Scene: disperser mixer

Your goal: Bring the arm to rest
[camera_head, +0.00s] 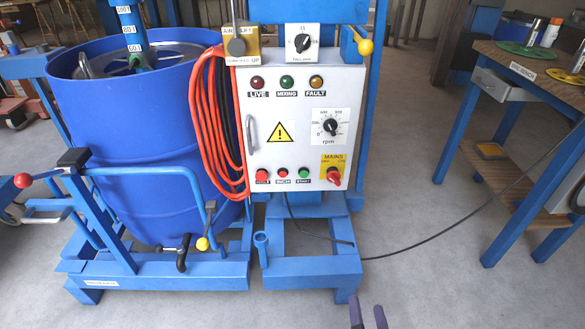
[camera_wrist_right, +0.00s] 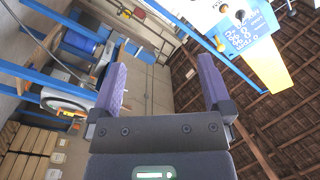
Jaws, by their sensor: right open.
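My right gripper (camera_head: 368,314) shows only by its two dark purple fingertips at the bottom edge of the head view, low in front of the mixer's blue base frame. In the right wrist view the same gripper (camera_wrist_right: 160,90) has its fingers wide apart with nothing between them. The wrist view looks up past the fingers to a wall and a brown roof. The rest of the right arm is out of the head view. My left gripper is not in view.
The white control panel (camera_head: 300,185) stands on the blue mixer frame, with a blue drum (camera_head: 140,170) on its left. A black cable (camera_head: 420,240) runs along the floor towards a table (camera_head: 545,72) at right. The floor (camera_head: 440,290) between them is otherwise clear.

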